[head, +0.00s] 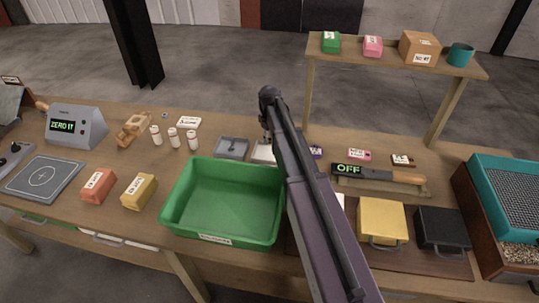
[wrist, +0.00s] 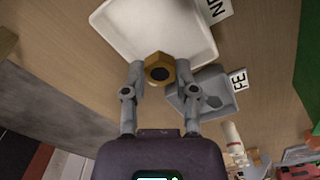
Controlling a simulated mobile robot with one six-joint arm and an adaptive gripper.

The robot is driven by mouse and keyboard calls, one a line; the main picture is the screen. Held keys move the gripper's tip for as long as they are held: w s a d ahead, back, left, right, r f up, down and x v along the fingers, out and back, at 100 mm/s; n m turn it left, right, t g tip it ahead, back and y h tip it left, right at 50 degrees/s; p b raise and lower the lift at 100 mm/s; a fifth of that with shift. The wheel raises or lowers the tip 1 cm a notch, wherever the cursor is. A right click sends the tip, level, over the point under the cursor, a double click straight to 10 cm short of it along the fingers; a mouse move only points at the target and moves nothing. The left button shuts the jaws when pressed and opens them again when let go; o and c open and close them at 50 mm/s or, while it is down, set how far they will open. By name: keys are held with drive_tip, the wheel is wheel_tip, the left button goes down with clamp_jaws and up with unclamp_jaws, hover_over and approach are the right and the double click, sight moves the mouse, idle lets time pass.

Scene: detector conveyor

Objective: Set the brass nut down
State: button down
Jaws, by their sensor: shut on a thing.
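The brass nut (wrist: 159,67) is a hexagonal ring with a dark hole. My gripper (wrist: 160,72) is shut on it, one fingertip on each side. In the wrist view the nut overlaps the edge of the white tray (wrist: 150,25); I cannot tell its height above it. The grey tray (wrist: 212,90), labelled FE, lies beside the white tray, close to the right finger. In the head view my gripper (head: 267,138) is over the white tray (head: 263,153), which my arm partly covers. The nut cannot be made out there.
The grey tray (head: 232,147) and several white bottles (head: 173,138) stand left of my gripper. A large green bin (head: 222,203) is in front. A detector wand (head: 375,175) reading OFF lies to the right. A raised shelf (head: 395,58) stands at the back right.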

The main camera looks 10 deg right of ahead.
sight(270, 155)
drive_tip(key=shift+f+b, duration=1.1)
drive_tip(key=shift+f, duration=0.35)
drive_tip(key=shift+f, duration=0.1)
drive_tip(key=shift+f+b, duration=1.8)
drive_tip(key=shift+b, duration=0.1)
drive_tip(key=shift+f, duration=0.15)
drive_tip(key=shift+c, duration=2)
unclamp_jaws()
wheel_tip(270, 155, up, 12)
drive_tip(key=p, duration=1.2)
drive_tip(key=shift+r, duration=0.2)
drive_tip(key=shift+s, duration=0.1)
